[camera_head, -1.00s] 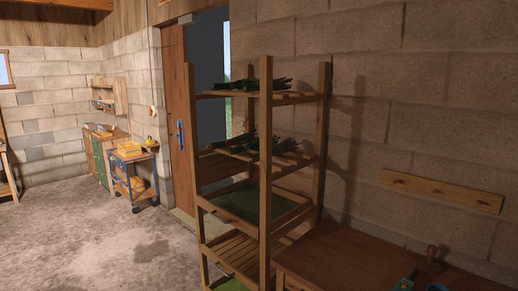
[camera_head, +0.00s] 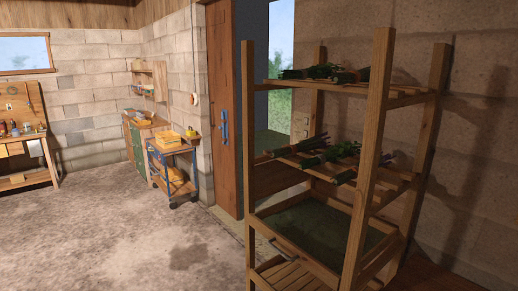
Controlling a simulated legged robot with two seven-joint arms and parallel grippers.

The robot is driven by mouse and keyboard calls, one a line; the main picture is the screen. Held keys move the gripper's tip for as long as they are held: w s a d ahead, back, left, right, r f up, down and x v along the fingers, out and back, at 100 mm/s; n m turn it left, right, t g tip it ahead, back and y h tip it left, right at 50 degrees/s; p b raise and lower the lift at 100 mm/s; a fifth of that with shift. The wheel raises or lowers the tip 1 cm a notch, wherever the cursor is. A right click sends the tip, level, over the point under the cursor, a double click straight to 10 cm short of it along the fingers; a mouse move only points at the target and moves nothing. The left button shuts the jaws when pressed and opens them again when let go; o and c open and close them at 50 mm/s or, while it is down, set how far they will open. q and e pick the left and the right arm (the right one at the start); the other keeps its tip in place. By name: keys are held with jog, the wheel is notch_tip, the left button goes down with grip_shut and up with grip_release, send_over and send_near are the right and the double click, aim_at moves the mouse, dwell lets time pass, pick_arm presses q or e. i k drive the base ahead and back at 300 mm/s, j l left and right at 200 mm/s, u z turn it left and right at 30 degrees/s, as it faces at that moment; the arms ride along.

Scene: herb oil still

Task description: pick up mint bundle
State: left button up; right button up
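Several dark green herb bundles lie on a wooden drying rack (camera_head: 357,140) at the right. Some bundles (camera_head: 318,72) lie on the top shelf, and others (camera_head: 318,152) lie on the slatted shelf below it. I cannot tell at this size which of them is mint. A rack post hides part of the bundles on both shelves. Neither of my grippers shows in the head view.
A blue trolley (camera_head: 172,146) with yellow-orange items stands by a green cabinet (camera_head: 137,143). A wooden door (camera_head: 223,110) stands at a doorway behind the rack. A workbench (camera_head: 24,153) is at the far left. The concrete floor (camera_head: 150,235) at left is clear.

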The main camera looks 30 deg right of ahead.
aim_at(340, 151)
jog(key=i+z, duration=0.15)
jog(key=i, duration=0.3)
jog(key=i+j+z, duration=0.15)
jog(key=i, duration=0.35)
jog(key=i+j+z, duration=0.1)
jog(key=i, duration=0.35)
jog(key=i+j+z, duration=0.15)
jog(key=i, duration=0.3)
jog(key=j, duration=0.1)
